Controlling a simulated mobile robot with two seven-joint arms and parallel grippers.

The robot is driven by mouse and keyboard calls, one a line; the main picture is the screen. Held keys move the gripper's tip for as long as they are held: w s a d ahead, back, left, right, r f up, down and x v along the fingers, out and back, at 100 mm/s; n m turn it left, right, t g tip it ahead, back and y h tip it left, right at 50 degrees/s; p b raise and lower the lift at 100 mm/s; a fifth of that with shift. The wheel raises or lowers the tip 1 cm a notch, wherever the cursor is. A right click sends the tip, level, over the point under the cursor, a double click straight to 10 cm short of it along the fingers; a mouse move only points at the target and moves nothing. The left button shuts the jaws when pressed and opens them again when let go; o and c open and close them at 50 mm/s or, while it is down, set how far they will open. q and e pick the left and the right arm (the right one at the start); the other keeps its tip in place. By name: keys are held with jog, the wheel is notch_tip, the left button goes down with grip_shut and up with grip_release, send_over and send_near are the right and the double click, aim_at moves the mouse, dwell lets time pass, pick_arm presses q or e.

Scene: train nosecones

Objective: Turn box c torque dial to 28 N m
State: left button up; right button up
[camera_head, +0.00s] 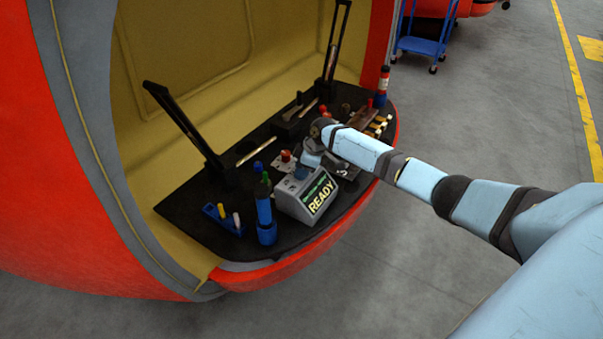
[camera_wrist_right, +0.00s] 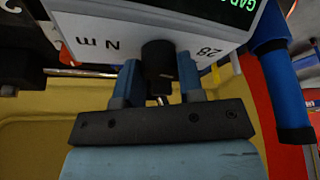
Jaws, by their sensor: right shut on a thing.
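A grey box (camera_head: 292,201) with a slanted screen reading "READY" stands near the front edge of the dark work surface. In the right wrist view its pale face (camera_wrist_right: 75,25) carries "28" and "N m" and part of a green-lettered screen. A black dial (camera_wrist_right: 158,58) sticks out from this face, beside the "28". My right gripper (camera_wrist_right: 160,80) has its two blue fingers on either side of the dial and is shut on it. In the head view my right gripper (camera_head: 302,171) is at the back of the box, where it hides the dial. My left gripper is not in view.
A blue bottle (camera_head: 265,214) stands close left of the box, and a blue holder (camera_head: 224,217) with small coloured items is further left. Two black upright arms (camera_head: 187,130) rise behind. Several small tools crowd the surface.

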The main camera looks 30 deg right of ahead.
jog(key=shift+f+n+g+b, duration=0.1)
jog(key=shift+n+g+b, duration=0.2)
jog(key=shift+n+b, duration=0.5)
jog(key=shift+n+y, duration=0.3)
jog(key=shift+n, duration=0.4)
jog(key=o, duration=0.9)
jog(key=shift+d+r, duration=0.15)
jog(key=shift+r, duration=0.3)
jog(key=v, duration=1.3)
jog(key=shift+w+r+p, duration=0.1)
jog(key=shift+w+p, duration=0.15)
jog(key=shift+p, duration=0.1)
